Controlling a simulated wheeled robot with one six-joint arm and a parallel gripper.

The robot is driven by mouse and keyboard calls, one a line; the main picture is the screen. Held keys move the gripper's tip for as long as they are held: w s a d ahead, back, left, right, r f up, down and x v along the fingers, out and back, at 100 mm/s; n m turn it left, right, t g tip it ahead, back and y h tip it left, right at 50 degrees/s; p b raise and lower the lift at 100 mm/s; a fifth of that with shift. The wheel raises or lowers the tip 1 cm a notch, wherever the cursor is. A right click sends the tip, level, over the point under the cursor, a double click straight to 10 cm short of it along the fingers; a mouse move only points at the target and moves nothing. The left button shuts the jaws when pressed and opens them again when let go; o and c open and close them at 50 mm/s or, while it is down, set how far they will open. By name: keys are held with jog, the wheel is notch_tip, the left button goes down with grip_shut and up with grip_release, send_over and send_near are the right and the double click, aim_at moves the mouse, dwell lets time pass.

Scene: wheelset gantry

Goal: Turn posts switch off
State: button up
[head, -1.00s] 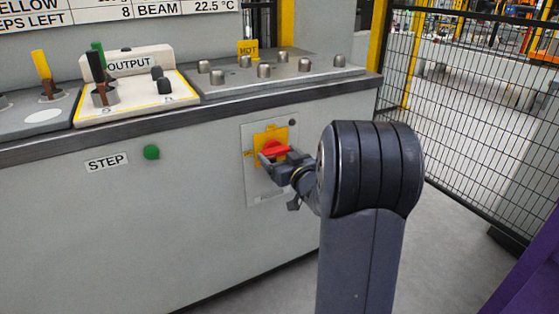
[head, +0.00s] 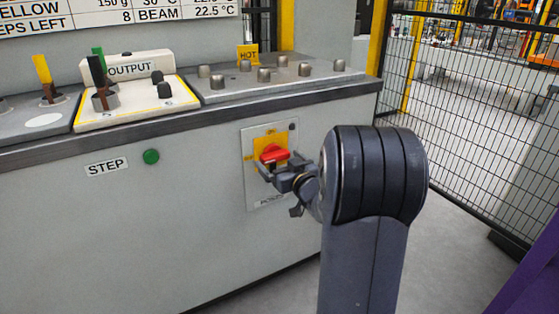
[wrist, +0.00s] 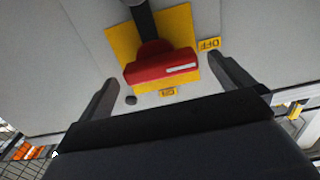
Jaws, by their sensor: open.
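The posts switch is a red rotary handle (head: 272,153) on a yellow plate on a pale grey panel (head: 257,200). In the wrist view, the red handle (wrist: 162,67) lies nearly level, and the white mark on it is at the end towards the upside-down OFF label (wrist: 209,44). Another small yellow label (wrist: 168,92) is partly readable below it. My gripper (head: 279,171) is open, just in front of and below the handle. In the wrist view, my two fingers (wrist: 165,82) stand apart on either side of the handle, with gaps to it.
A green button (head: 151,157) by a STEP label sits left on the cabinet front. The countertop edge (head: 200,113) juts above the switch. Levers and metal knobs stand on the top. A black mesh fence (head: 465,110) stands at the right, with open floor before it.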

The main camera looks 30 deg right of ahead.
jog(key=s+p, duration=0.2)
jog(key=s, duration=0.8)
jog(key=shift+d, duration=0.15)
jog(key=shift+w, duration=0.1)
jog(key=w+b, duration=0.1)
jog(key=w, duration=0.4)
jog(key=w+b, duration=0.1)
jog(key=w, duration=0.4)
jog(key=shift+w+a+f+b, duration=0.1)
jog(key=shift+a+b, duration=0.1)
jog(key=shift+b, duration=0.1)
jog(key=shift+w, duration=0.3)
jog(key=shift+m+p, duration=0.4)
jog(key=shift+m, duration=0.2)
